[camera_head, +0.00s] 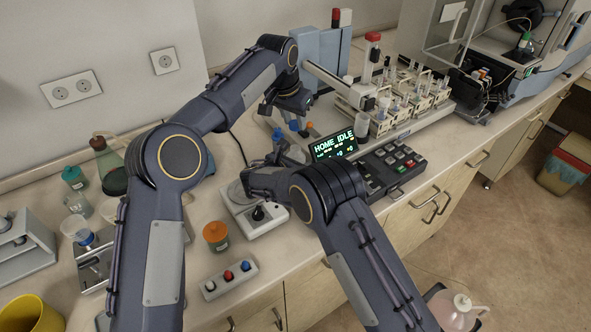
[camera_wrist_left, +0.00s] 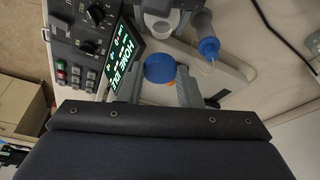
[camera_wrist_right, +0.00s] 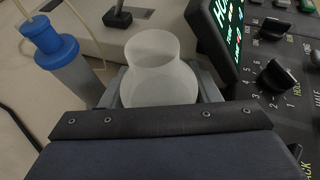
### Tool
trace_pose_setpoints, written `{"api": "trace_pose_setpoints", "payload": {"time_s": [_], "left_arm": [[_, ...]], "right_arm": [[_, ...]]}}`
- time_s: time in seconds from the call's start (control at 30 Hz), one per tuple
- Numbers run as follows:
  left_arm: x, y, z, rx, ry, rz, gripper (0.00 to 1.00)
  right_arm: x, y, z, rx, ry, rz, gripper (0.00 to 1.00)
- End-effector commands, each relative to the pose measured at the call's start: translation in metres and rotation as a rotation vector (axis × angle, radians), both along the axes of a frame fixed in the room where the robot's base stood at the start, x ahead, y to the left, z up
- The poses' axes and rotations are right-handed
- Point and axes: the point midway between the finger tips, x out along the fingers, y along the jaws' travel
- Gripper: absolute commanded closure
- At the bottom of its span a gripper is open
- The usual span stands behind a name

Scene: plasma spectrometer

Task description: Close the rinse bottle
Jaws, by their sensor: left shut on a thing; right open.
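My left gripper (camera_wrist_left: 160,84) is shut on a round blue cap (camera_wrist_left: 159,68), held between its two fingers. In the head view the left gripper hangs above and behind the right one. The rinse bottle (camera_wrist_right: 155,72) is translucent white, upright, and its mouth is open. My right gripper (camera_wrist_right: 161,90) is open, with one finger on each side of the bottle. Whether the fingers touch it cannot be told. In the left wrist view the bottle's open mouth (camera_wrist_left: 160,22) shows beyond the cap, apart from it.
A blue-capped bottle with a tube (camera_wrist_right: 50,42) stands just left of the rinse bottle. A lit display (camera_head: 335,145) and a knob panel (camera_head: 394,167) stand close on the right. An orange-lidded jar (camera_head: 216,236) and a button box (camera_head: 230,280) stand nearer the front.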

Motion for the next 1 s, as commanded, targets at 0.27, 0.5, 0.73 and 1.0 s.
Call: {"api": "trace_pose_setpoints", "payload": {"time_s": [0.27, 0.5, 0.73, 1.0], "left_arm": [[0.0, 0.0, 0.0, 0.0, 0.0, 0.0, 0.89], [0.0, 0.0, -0.004, 0.001, 0.002, 0.0, 0.89], [-0.001, 0.001, -0.037, 0.003, 0.0, 0.0, 0.89], [-0.001, 0.001, -0.05, 0.0, -0.001, 0.0, 0.89]], "right_arm": [[0.0, 0.0, 0.0, 0.0, 0.0, 0.0, 0.73], [0.0, 0.0, 0.0, 0.0, 0.0, 0.0, 0.91], [0.0, 0.0, 0.0, 0.0, 0.0, 0.0, 0.91], [0.0, 0.0, 0.0, 0.0, 0.0, 0.0, 0.91]]}}
